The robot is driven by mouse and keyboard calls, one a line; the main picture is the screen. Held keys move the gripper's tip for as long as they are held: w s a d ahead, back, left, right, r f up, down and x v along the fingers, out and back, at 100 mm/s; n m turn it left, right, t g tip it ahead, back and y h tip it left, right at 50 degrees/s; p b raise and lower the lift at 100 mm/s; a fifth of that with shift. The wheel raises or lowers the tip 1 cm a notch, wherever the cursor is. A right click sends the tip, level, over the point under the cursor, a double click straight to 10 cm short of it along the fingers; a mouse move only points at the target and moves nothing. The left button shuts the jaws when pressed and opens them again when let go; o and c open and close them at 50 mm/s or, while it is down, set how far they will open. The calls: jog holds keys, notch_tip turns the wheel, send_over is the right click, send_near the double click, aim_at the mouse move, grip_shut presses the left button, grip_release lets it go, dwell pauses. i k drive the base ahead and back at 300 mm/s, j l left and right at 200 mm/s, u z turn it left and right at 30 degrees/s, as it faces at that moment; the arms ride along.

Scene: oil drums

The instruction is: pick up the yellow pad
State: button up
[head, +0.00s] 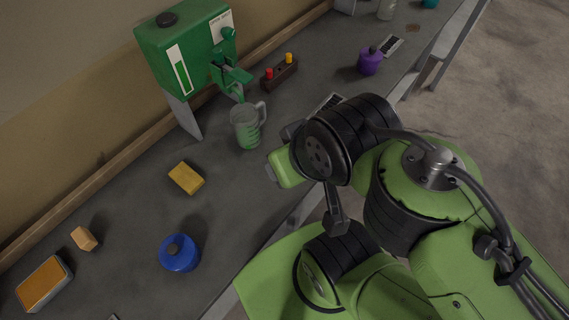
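The yellow pad (186,178) is a small, flat, yellow block. It lies on the dark grey bench top (215,205), between the clear measuring jug and the blue container, with nothing touching it. My arm fills the right part of the head view. What appears to be my gripper (283,168) is at the left end of the arm, over the bench and to the right of the pad, clearly apart from it. Its fingers cannot be made out, so I cannot see whether it is open or shut.
A green dispenser (185,55) stands behind the pad, with a measuring jug (248,126) by its spout. A blue container (179,254), wooden block (84,239) and orange-topped box (45,285) are nearer. A button box (280,75) and purple container (370,62) stand farther back.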

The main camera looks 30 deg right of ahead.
aim_at(190, 180)
jog(key=j+u, duration=0.55)
jog(key=u, duration=0.3)
jog(key=i+j+u, duration=0.1)
jog(key=j+u, duration=0.15)
jog(key=u, duration=0.15)
